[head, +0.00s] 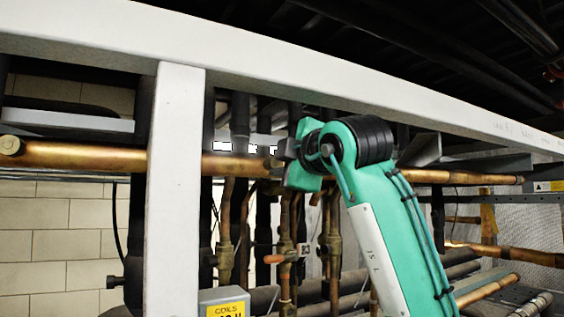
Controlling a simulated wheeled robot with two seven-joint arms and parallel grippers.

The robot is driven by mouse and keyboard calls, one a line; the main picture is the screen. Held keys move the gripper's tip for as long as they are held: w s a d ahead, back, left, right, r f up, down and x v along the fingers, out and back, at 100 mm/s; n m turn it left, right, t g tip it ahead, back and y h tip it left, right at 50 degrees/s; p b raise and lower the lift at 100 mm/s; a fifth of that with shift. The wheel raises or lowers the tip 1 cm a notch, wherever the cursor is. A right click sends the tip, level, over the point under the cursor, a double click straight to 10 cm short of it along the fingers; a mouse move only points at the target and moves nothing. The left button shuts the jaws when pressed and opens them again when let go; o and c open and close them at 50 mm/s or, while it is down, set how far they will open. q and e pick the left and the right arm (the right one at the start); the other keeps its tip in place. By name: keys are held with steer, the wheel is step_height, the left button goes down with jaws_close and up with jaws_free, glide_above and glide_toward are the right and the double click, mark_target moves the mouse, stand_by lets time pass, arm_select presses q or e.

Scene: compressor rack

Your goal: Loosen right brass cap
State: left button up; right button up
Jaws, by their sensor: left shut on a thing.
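My left gripper (282,162) is in the middle of the head view, at the long horizontal copper pipe (90,155). Its dark fingers are shut on a small brass-coloured piece at the pipe, which looks like the right brass cap. The gripper hides most of that piece, so its shape and seating cannot be told. My teal arm comes up to it from the lower right and covers part of the pipe. A round brass cap (10,145) closes the pipe's far left end. My right gripper is not in view.
A white beam (300,62) crosses above, and a white post (175,200) stands left of the gripper. Several vertical copper and black pipes (226,230) stand close behind and below. A valve with an orange handle (275,259) and a yellow-labelled box (224,302) are lower down.

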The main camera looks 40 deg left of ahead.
arm_select(q)
steer(key=o, duration=1)
steer(key=shift+d+f+b, duration=0.1)
steer(key=shift+d+b, duration=0.25)
steer(key=shift+d, duration=0.05)
steer(key=b+v, duration=0.4)
steer(key=v, duration=0.9)
steer(key=shift+b, duration=0.35)
